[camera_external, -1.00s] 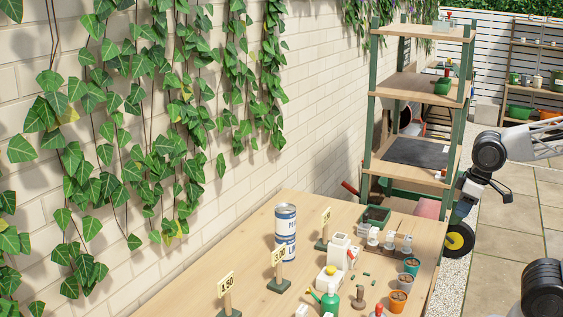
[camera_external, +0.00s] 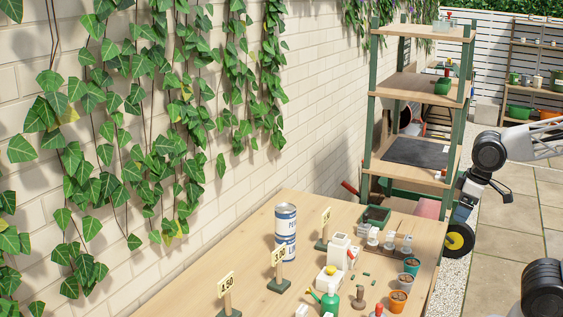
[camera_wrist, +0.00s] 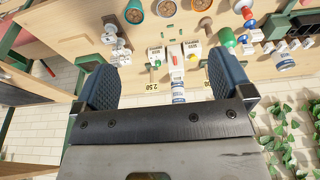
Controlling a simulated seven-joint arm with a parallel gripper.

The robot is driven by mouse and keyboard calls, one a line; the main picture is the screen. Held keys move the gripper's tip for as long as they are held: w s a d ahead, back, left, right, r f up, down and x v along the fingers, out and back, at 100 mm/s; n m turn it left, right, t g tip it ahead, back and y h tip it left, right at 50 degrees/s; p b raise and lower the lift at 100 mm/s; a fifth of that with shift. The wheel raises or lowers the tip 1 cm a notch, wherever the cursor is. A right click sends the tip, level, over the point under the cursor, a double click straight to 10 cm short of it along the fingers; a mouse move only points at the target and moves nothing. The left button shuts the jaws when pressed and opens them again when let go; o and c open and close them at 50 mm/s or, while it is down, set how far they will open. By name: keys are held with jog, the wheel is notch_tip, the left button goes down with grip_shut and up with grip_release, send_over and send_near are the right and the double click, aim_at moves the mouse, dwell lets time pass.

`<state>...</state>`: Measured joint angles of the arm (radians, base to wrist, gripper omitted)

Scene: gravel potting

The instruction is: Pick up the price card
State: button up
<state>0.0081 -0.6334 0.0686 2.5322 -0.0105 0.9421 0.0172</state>
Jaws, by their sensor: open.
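Three price cards on small dark green stands are on the wooden table: a front card (camera_external: 226,284), a middle card (camera_external: 278,256) beside the tall can, and a far card (camera_external: 326,215). In the wrist view one card reading 2.50 (camera_wrist: 152,87) shows between my fingers, beyond them; another yellow card (camera_wrist: 207,82) is near the right finger. My gripper (camera_wrist: 160,62) is open, with two blue pads wide apart and nothing between them. In the external view my arm is at the right, off the table, apart from the cards.
A tall white-and-blue can (camera_external: 285,235) stands behind the middle card. White bottles, a green spray bottle (camera_external: 329,300), small pots (camera_external: 398,301) and a green tray (camera_external: 376,215) crowd the table's right side. A shelf (camera_external: 415,150) stands beyond; the brick wall borders the left.

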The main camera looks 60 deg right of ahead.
jog(key=w+d+n+t+h, duration=0.2)
jog(key=w+n+t+h, duration=0.35)
jog(key=w+n, duration=1.65)
jog(key=w+a+f+n+t+y, duration=0.1)
jog(key=w+a+f+n, duration=0.3)
jog(key=w+a, duration=0.2)
jog(key=w+a+f+n+t+y, duration=0.2)
jog(key=w+a+f+n, duration=0.2)
jog(key=w, duration=0.6)
jog(key=w+a+f+n+t+y, duration=0.1)
jog(key=w+a+f+n+t, duration=0.1)
jog(key=w+a+f+n, duration=0.2)
jog(key=w+a+n, duration=0.1)
jog(key=w+a, duration=0.2)
jog(key=w, duration=0.2)
jog(key=shift+a, duration=0.35)
jog(key=shift+w+f, duration=0.1)
jog(key=shift+f, duration=1.9)
jog(key=shift+f, duration=0.1)
